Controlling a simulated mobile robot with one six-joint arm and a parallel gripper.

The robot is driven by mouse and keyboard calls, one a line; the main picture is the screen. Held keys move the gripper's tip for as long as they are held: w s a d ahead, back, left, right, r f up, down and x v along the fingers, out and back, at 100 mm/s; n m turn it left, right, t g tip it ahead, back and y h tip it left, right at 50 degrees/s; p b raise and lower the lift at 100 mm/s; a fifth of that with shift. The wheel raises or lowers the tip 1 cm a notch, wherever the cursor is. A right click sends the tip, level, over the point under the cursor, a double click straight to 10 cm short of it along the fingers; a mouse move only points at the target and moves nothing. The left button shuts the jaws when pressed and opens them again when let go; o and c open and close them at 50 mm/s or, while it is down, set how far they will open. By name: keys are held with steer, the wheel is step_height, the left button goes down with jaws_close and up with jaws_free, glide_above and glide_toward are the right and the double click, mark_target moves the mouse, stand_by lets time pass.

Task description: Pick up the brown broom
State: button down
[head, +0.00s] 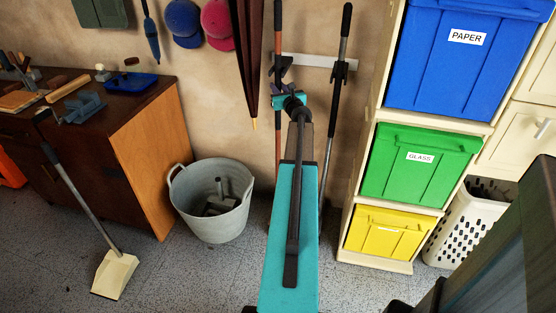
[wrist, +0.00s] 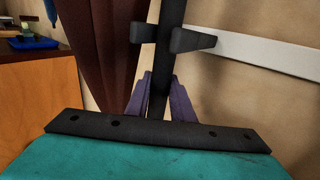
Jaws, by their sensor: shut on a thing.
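The brown broom (head: 278,132) hangs upright against the wall, with a long brown handle and a dark grip at its top. It passes a dark clip on a white wall rail (head: 322,61). My gripper (head: 281,72) is at the handle just below rail height, partly hidden by my own arm in the head view. In the wrist view my gripper's purple fingers (wrist: 160,98) are shut on both sides of the dark-looking handle (wrist: 170,15), just below the clip (wrist: 178,40). The broom's lower end is hidden behind my arm.
A grey-handled tool (head: 342,90) hangs just right of the broom. A brown closed umbrella (head: 247,50) hangs to the left. A metal bucket (head: 212,200) stands below left. A shelf with blue (head: 470,70), green (head: 418,165) and yellow (head: 386,232) bins is at right.

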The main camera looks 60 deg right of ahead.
mark_target(276, 80)
steer(key=shift+r, duration=0.2)
steer(key=shift+r+p, duration=0.45)
steer(key=shift+r, duration=1.3)
steer(key=shift+s+a+f, duration=0.1)
steer(key=shift+s+a, duration=0.05)
steer(key=shift+a, duration=0.35)
steer(key=shift+s+a+f, duration=0.1)
steer(key=shift+s+a, duration=0.05)
steer(key=shift+a, duration=0.3)
steer(key=s+a, duration=0.2)
steer(key=a, duration=0.5)
steer(key=s+a, duration=0.2)
steer(key=a, duration=0.6)
steer(key=shift+s+a, duration=0.15)
steer(key=shift+s, duration=0.25)
steer(key=c, duration=2.3)
jaws_free()
jaws_close()
steer(key=shift+s, duration=0.1)
